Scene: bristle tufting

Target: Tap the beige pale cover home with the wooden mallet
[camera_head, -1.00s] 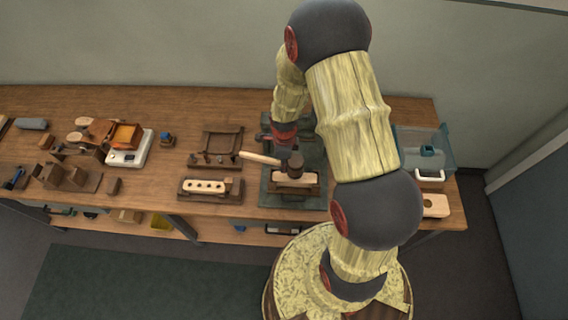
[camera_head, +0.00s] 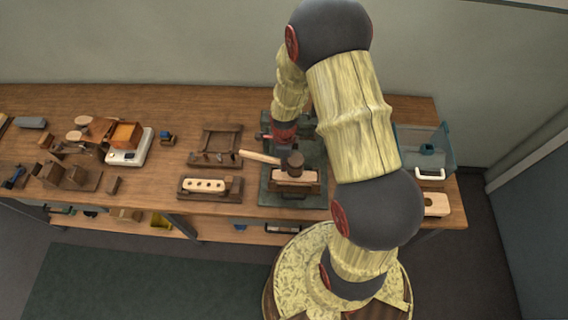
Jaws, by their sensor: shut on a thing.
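The wooden mallet (camera_head: 294,160) has a dark brown head and a pale handle that points left. My gripper (camera_head: 283,150) is shut on the mallet; the fingers are small and partly hidden, so the exact grip is hard to see. The mallet head stands just above or on the beige pale cover (camera_head: 294,177); I cannot tell if they touch. The cover lies on a dark brown holder on the green mat (camera_head: 271,198). My arm hides the area to the right of the mat.
A brown holder with a pale block with holes (camera_head: 204,186) lies left of the mat. Behind it is a wooden frame (camera_head: 216,146). A white scale (camera_head: 131,156) stands farther left. A clear blue bin (camera_head: 440,150) and a pale block (camera_head: 436,204) are at the right end.

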